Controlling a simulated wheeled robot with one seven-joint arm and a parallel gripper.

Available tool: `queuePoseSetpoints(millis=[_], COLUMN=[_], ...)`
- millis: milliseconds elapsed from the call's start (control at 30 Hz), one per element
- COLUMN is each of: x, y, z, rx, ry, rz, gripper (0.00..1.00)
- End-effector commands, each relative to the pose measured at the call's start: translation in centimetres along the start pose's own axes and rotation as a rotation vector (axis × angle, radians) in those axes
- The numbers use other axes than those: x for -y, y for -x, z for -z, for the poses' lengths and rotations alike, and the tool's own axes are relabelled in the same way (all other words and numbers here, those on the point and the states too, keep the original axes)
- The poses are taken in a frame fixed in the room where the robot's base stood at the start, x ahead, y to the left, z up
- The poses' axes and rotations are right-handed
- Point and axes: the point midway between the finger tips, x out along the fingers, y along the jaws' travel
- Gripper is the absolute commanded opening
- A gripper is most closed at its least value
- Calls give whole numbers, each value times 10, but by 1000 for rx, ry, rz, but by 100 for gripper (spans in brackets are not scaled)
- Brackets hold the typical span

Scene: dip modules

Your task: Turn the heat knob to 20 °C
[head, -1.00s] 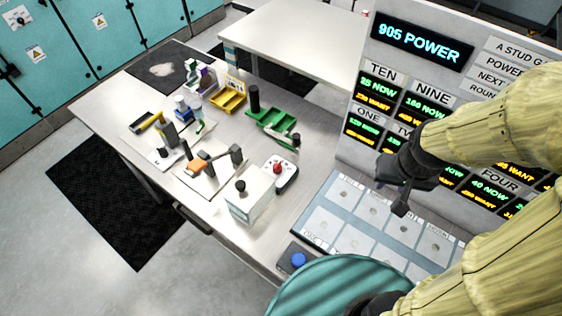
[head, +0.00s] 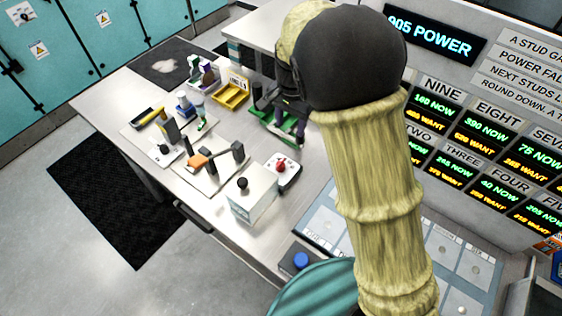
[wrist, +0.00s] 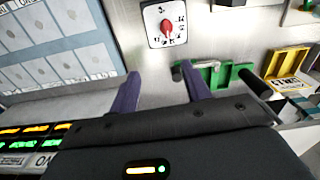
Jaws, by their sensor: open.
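A red knob (wrist: 166,27) sits on a square white dial plate (wrist: 180,38) with small dark numbers around it, at the top middle of the wrist view. The numbers are too small to read surely, and I cannot tell which one the knob points at. In the head view the red knob (head: 281,167) stands near the bench middle. My gripper (wrist: 160,78) is open and empty, its two purple fingers apart below the dial plate in the wrist view. In the head view my gripper (head: 288,124) is above the bench, beyond the knob and partly hidden by my arm.
A white box with a black knob (head: 242,184) stands close in front of the dial. A green tray (wrist: 212,76) and a yellow tray (wrist: 288,62) lie to the right in the wrist view. A panel of pale squares (wrist: 60,50) lies to the left.

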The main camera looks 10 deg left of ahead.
Motion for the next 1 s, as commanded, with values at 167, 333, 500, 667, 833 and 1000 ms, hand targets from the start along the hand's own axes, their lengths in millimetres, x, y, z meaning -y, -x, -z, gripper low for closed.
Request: queuePoseSetpoints(millis=[167, 333, 500, 667, 833, 1000], x=[24, 23, 23, 22, 22, 21], y=[-3, -2, -4, -15, -41, -71], z=[-10, -10, -10, -10, -10, -10], rx=[1, 1, 2, 4, 4, 4], ry=[-10, -12, -11, -12, -12, -12], rz=[-12, -11, -11, -13, -15, -15], gripper=[48, 48, 48, 48, 48, 48])
